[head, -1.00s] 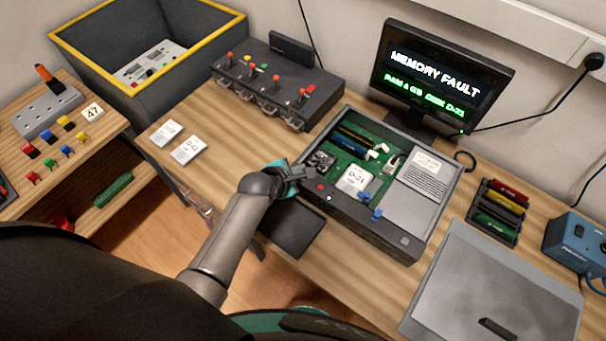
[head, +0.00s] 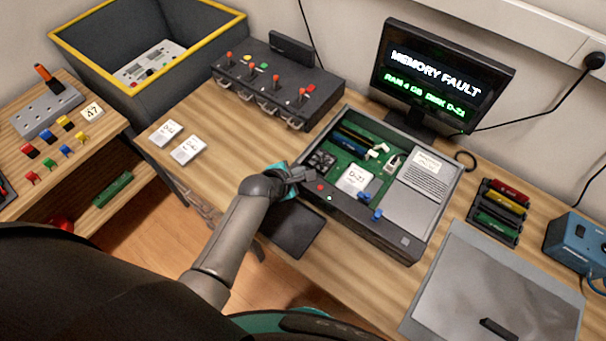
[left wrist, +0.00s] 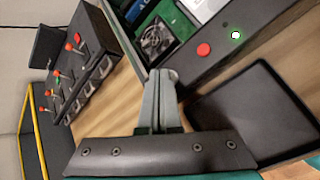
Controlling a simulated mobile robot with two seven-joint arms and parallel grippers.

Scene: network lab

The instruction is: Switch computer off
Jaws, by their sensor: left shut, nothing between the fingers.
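The computer (head: 380,240) is an open dark case on the table, with its inside showing. A red button (head: 320,187) sits on its front edge, beside a small lit light (head: 329,198). In the left wrist view the red button (left wrist: 203,49) and the glowing light (left wrist: 235,35) are right of my fingertips. My left gripper (head: 303,174) is shut and empty at the case's front left corner, just left of the button and apart from it. It also shows in the left wrist view (left wrist: 168,76). The monitor (head: 440,75) reads "MEMORY FAULT". My right gripper is not in view.
A dark box with red-tipped levers (head: 277,85) stands behind left of the case. A black pad (head: 292,230) lies in front. A grey panel (head: 490,290) and a rack of coloured modules (head: 497,213) are at right. White cards (head: 188,150) lie on clear tabletop at left.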

